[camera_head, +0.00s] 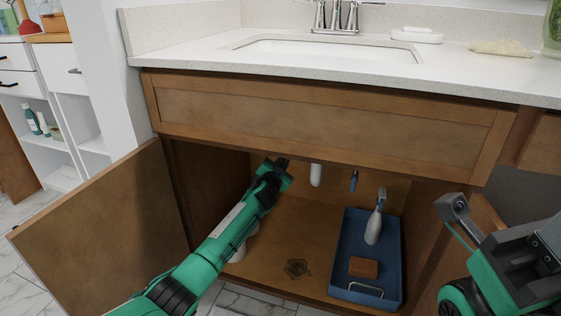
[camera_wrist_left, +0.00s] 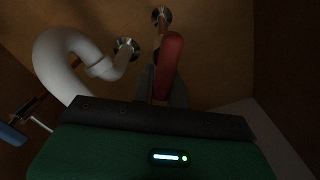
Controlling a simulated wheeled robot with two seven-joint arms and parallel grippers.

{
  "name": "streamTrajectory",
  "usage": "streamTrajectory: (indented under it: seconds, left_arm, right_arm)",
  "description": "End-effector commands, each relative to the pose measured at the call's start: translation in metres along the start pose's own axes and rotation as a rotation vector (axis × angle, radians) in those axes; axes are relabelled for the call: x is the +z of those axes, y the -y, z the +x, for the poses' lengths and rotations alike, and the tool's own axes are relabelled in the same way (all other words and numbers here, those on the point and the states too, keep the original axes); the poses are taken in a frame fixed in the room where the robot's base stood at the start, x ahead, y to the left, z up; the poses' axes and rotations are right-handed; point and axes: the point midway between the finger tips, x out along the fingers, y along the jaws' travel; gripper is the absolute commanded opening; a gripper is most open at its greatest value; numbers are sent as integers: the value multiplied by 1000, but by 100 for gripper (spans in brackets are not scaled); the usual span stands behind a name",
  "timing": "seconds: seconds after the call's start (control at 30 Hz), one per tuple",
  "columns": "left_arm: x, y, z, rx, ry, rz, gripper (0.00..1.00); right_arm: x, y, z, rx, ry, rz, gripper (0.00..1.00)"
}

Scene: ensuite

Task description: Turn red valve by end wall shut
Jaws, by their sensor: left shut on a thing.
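The red valve handle (camera_wrist_left: 172,58) shows in the left wrist view, long and red, in front of a pipe with a round metal wall plate (camera_wrist_left: 161,15). My left gripper (camera_wrist_left: 164,84) is shut on the red handle, with a dark finger on each side of its lower part. In the head view my left arm reaches into the open cabinet under the sink, and the left gripper (camera_head: 283,162) is near its back; the red valve is hidden there. My right arm is at the right edge, outside the cabinet; its grey end (camera_head: 457,208) does not show whether it is open or shut.
A white drain pipe (camera_wrist_left: 62,62) curves left of the red handle. A blue handle (camera_head: 353,181) hangs farther right in the head view. A blue tray (camera_head: 343,262) holds a spray bottle (camera_head: 374,222) and a brown block (camera_head: 363,267). The cabinet door (camera_head: 100,235) stands open at left.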

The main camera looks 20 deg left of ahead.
Motion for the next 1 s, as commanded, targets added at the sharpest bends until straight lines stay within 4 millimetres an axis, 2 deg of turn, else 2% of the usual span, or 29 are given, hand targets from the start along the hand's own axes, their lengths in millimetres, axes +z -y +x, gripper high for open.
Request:
streamTrajectory:
  seconds: [0.6, 1.0]
  left_arm:
    - [6, -18, -1, 3, 0, 584, 0]
    - [12, -24, -1, 4, 0, 881, 0]
  right_arm:
    - [1, 0, -3, -5, 11, -2, 36]
    - [0, -2, 1, 7, -3, -2, 36]
